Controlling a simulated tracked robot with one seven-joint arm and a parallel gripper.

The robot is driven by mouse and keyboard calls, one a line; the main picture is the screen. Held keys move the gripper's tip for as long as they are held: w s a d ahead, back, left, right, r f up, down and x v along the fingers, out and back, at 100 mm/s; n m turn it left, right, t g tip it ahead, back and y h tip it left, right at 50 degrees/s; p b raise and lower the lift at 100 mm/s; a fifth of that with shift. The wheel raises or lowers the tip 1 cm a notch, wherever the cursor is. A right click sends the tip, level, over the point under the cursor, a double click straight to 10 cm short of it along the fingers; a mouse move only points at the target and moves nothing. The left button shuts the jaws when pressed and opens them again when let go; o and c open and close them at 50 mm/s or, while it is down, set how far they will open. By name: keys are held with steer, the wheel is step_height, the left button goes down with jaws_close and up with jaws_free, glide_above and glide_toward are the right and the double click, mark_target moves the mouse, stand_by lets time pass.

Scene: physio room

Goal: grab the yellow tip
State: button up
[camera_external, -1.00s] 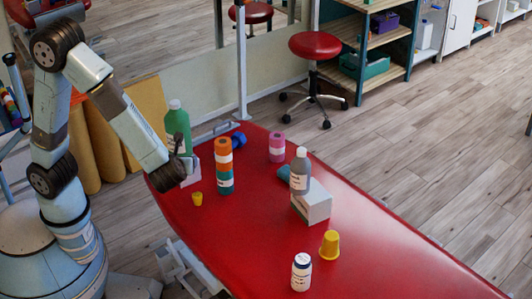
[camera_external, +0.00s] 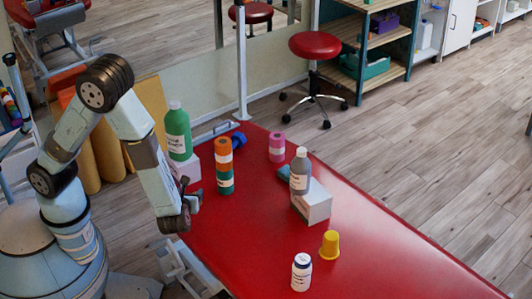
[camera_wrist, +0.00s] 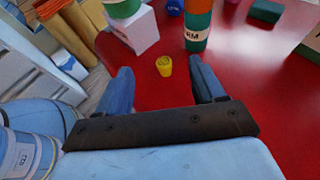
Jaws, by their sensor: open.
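The small yellow tip (camera_wrist: 164,66), shaped like a little cup, stands on the red table top in the wrist view. It shows in the gap between the two blue fingers of my gripper (camera_wrist: 160,80), beyond the fingertips and apart from them. My gripper is open and empty. In the external view my gripper (camera_external: 192,203) is low over the left edge of the table, and the small yellow tip is hidden behind it. A larger yellow cup (camera_external: 329,245) stands upside down farther right on the table.
An orange and green cylinder (camera_external: 223,166), a green bottle (camera_external: 178,131) and a white box (camera_wrist: 134,30) stand beyond the tip. The red table (camera_external: 255,245) is clear between.

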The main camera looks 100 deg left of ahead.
step_height(320, 180, down, 8)
steer(key=shift+r, duration=0.2)
steer(key=x, duration=0.8)
steer(key=shift+a+f, duration=0.15)
steer(key=shift+a, duration=0.1)
steer(key=shift+x, duration=2.65)
steer(key=shift+s, duration=0.1)
steer(key=shift+c, duration=0.4)
steer(key=c, duration=1)
steer(key=shift+r, duration=0.3)
